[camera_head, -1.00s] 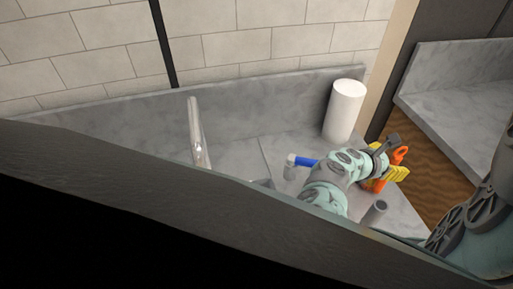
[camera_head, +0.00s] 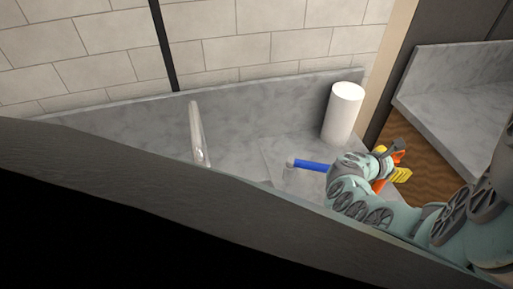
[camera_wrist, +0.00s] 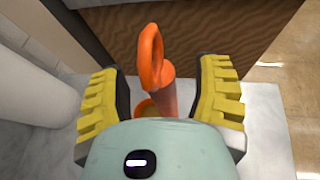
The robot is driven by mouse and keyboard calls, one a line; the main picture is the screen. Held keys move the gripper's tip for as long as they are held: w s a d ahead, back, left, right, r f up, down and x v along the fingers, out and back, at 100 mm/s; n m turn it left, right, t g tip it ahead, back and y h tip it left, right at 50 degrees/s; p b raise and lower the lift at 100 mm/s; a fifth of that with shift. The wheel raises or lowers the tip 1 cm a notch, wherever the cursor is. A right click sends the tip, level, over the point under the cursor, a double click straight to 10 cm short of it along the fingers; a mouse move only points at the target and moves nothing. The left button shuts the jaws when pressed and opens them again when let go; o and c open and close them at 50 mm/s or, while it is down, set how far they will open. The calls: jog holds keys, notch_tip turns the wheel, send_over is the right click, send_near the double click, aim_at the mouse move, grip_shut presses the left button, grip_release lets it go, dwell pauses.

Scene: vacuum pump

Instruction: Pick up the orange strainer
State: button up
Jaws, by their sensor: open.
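The orange strainer (camera_wrist: 152,60) stands out between my two yellow-padded fingers in the wrist view, with its looped end towards the top of the picture. Its lower part is hidden behind my gripper's body. My gripper (camera_wrist: 162,90) is open, with one finger on each side of the strainer, and a gap shows on both sides. In the head view the strainer (camera_head: 398,156) shows only as small orange patches beside my gripper (camera_head: 392,168), mostly hidden by my wrist.
A white cylinder (camera_head: 343,112) stands on the grey counter at the back right, close to my arm. A blue-handled item (camera_head: 313,165) lies left of my wrist. A pale upright faucet-like tube (camera_head: 198,135) is further left. A wooden panel (camera_head: 420,175) drops beyond the counter's right edge.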

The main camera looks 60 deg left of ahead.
grip_shut()
dwell(0.5)
